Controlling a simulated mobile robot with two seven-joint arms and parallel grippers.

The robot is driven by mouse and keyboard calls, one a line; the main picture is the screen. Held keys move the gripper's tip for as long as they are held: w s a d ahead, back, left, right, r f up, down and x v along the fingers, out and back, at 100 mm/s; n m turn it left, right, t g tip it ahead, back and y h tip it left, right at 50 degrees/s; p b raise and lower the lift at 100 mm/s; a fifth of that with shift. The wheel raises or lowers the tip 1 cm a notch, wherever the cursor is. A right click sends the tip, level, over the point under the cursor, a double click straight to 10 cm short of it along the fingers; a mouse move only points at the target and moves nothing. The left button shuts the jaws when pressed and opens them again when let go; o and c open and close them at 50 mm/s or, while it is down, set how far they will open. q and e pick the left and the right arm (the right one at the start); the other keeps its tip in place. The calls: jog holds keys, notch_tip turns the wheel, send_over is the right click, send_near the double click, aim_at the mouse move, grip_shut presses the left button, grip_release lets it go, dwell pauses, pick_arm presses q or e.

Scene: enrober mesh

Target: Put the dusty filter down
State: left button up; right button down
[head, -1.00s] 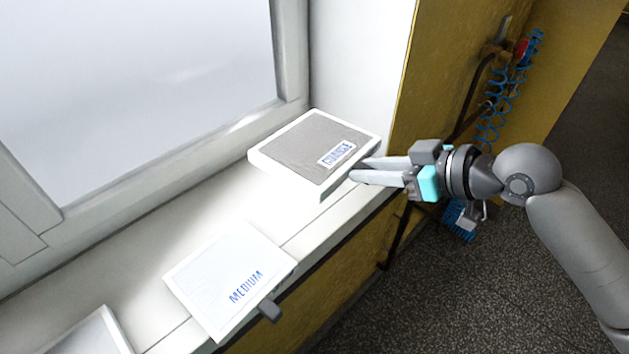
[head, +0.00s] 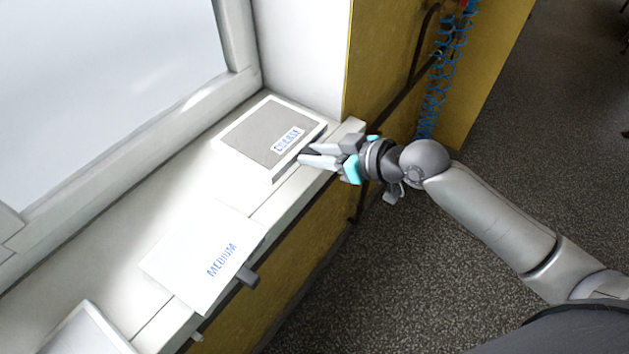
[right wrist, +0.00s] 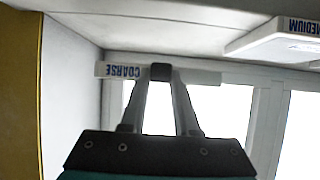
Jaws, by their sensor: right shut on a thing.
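The dusty filter, a white-framed panel with grey mesh labelled COARSE (head: 258,130), is at the far end of the white window sill in the head view. My right gripper (head: 304,155) is shut on its near edge, by the label. In the right wrist view both fingers meet at a small dark tab (right wrist: 160,72) beside the COARSE label (right wrist: 122,71). The filter looks roughly level, at or just over the sill; I cannot tell whether it touches. My left gripper is not in view.
A white filter labelled MEDIUM (head: 195,262), with a dark tab, lies nearer on the sill (head: 130,235). Another white-framed panel (head: 88,335) is at the bottom left. The window stands behind. Blue coiled hose (head: 435,95) hangs by the yellow wall. The floor at right is open.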

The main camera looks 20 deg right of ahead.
aim_at(316, 178)
notch_tip(316, 178, down, 3)
jog(key=shift+f+b, duration=0.1)
jog(key=shift+b, duration=0.25)
jog(key=shift+f+b, duration=0.65)
jog(key=shift+f, duration=1.5)
jog(key=c, duration=0.6)
grip_release()
jog(key=shift+c, duration=0.2)
jog(key=p+v, duration=0.2)
jog(key=v, duration=1)
